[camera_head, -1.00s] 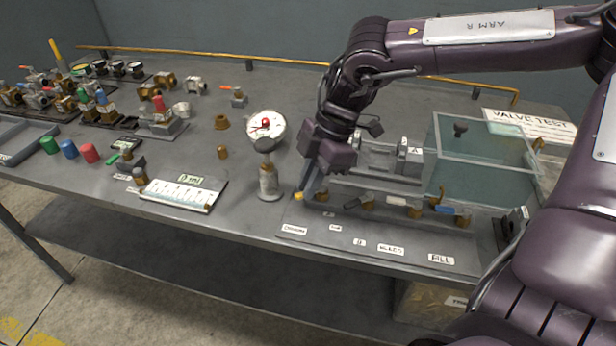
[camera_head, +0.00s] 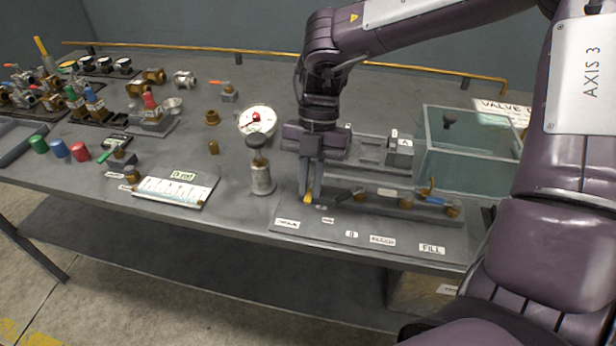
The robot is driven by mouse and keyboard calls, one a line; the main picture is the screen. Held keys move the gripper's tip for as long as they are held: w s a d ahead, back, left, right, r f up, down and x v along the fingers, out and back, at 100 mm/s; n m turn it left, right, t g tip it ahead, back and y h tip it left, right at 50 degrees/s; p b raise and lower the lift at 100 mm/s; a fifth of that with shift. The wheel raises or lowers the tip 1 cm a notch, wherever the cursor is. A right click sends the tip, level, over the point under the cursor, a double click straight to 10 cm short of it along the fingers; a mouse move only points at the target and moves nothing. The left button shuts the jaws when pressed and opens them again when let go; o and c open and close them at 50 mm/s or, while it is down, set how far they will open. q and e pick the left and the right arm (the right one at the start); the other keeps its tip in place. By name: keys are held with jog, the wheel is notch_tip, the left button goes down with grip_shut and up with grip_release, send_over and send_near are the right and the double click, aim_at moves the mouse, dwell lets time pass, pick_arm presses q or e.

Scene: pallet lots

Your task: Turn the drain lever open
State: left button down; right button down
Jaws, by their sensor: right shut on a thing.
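The drain lever shows as a small yellow tip (camera_head: 307,199) at the left end of the valve row, behind the plate label that appears to read DRAIN (camera_head: 287,224). My right gripper (camera_head: 310,192) points straight down, with its fingers shut on this lever. The fingers hide most of the lever and its valve body, so its exact angle is hard to tell. Other valves with brass bodies (camera_head: 405,203) and a blue lever (camera_head: 434,200) sit to the right in the same row. My left gripper is out of view.
A hand pump with a black knob (camera_head: 260,165) and a dial gauge (camera_head: 257,121) stand close left of my gripper. A clear tank (camera_head: 470,150) stands to the right. A white scale card (camera_head: 176,188) and several loose fittings lie further left.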

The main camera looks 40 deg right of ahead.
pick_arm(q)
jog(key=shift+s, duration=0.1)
pick_arm(e)
jog(key=shift+n, duration=0.3)
jog(key=c, duration=1.5)
grip_release()
jog(key=shift+o, duration=0.2)
